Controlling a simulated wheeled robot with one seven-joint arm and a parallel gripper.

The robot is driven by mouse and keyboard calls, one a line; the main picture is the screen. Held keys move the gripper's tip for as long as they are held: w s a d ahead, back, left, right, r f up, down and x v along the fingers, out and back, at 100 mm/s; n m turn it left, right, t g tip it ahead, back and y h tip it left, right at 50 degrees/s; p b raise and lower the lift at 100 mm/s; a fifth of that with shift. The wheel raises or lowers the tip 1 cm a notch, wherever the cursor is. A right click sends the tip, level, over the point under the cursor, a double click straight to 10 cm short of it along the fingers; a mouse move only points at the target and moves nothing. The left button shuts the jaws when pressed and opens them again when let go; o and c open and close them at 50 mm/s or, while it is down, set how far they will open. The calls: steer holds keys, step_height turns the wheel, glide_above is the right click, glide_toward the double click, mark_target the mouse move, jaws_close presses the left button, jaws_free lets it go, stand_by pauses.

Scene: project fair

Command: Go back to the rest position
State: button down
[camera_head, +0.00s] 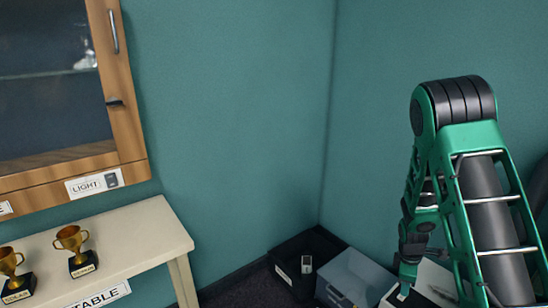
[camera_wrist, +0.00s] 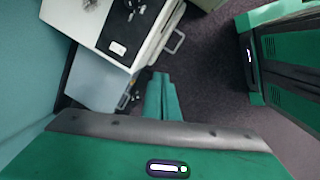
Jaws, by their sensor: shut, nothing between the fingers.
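My gripper (camera_head: 404,290) hangs low at the right in the head view, at the end of my green arm. It points down, over or beside a white box (camera_head: 431,278) in the corner; the exact gap cannot be told. In the wrist view the two green fingers of my gripper (camera_wrist: 160,78) lie together, shut with nothing between them. Part of the gripper and the floor behind it are hidden by my arm in the head view.
A grey box (camera_head: 355,277) and a black bin (camera_head: 287,262) with a small device stand along the wall. A cream table (camera_head: 130,234) at left holds trophies (camera_head: 71,239). A wooden cabinet (camera_head: 127,135) hangs above. Dark floor (camera_wrist: 215,75) is open in the wrist view.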

steer(key=s+d+r+m+y, duration=0.1)
steer(key=s+r+m, duration=0.4)
steer(key=r, duration=0.4)
steer(key=s+r+m, duration=0.4)
steer(key=s+r, duration=0.3)
steer(key=r, duration=0.2)
steer(key=s+a+r+m, duration=0.1)
steer(key=s+r+m, duration=0.2)
steer(key=s, duration=0.3)
steer(key=s+r+m, duration=0.3)
steer(key=s+r, duration=0.1)
steer(key=s, duration=0.3)
steer(key=s+a+r+m+y, duration=0.1)
steer(key=s+r+m, duration=0.2)
steer(key=s, duration=0.3)
steer(key=shift+s+a+r+g, duration=0.2)
steer(key=shift+s+a+g, duration=0.1)
steer(key=shift+s+a, duration=0.1)
steer(key=shift+w, duration=0.1)
steer(key=shift+w+d+f, duration=0.1)
steer(key=shift+w+f, duration=0.15)
steer(key=shift+w, duration=0.25)
